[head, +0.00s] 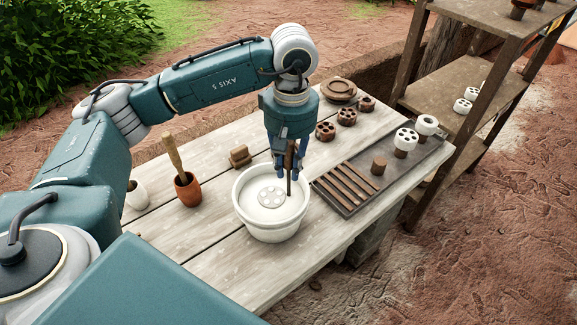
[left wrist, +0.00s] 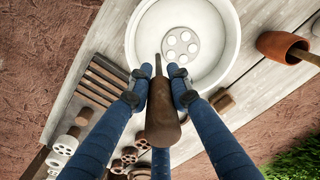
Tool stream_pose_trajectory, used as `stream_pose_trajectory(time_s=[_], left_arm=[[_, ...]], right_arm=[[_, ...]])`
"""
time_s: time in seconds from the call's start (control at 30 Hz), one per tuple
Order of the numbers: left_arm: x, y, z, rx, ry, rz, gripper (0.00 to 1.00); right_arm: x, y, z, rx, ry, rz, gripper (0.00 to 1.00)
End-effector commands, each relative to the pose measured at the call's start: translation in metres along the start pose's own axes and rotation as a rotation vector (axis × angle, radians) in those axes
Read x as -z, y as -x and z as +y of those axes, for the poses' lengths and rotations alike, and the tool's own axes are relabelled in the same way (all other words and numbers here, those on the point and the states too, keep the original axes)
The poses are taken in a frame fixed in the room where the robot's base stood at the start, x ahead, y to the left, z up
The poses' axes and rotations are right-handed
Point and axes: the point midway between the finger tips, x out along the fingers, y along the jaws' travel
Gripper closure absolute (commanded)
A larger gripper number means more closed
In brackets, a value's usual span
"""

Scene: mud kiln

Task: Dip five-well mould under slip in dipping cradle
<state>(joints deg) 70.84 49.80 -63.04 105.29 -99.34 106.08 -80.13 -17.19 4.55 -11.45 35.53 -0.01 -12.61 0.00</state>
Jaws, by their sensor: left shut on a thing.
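A white bowl (head: 265,229) of pale slip stands on the table; it also fills the top of the left wrist view (left wrist: 133,60). A round white mould with several wells (head: 271,197) shows inside it, and again in the left wrist view (left wrist: 180,46). I cannot tell how deep it sits in the slip. My left gripper (head: 287,172), above the bowl's back right side, is shut on the brown handle of the dipping cradle (left wrist: 162,125). The handle's thin end points down into the bowl beside the mould. The cradle's lower part is hidden. My right gripper is out of view.
A grey slatted tray (head: 323,190) lies right of the bowl, with white-topped moulds (head: 405,139) and a brown block (head: 379,166). Dark moulds (head: 325,131) stand behind. A terracotta pot (head: 188,190) with a wooden handle stands left. Shelves (head: 450,80) rise at right.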

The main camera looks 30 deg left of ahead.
Motion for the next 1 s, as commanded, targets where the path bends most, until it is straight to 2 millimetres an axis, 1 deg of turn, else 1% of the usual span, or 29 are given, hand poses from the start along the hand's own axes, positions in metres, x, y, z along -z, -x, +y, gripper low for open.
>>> stream_pose_trajectory(time_s=[0.03, 1.0], left_arm=[[0.0, 0.005, 0.0, -0.002, 0.0, 0.001, 1.0], [0.001, 0.052, -0.001, -0.001, 0.0, 0.001, 1.0]], right_arm=[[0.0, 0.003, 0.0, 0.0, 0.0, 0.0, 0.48], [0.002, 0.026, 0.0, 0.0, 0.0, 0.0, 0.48]])
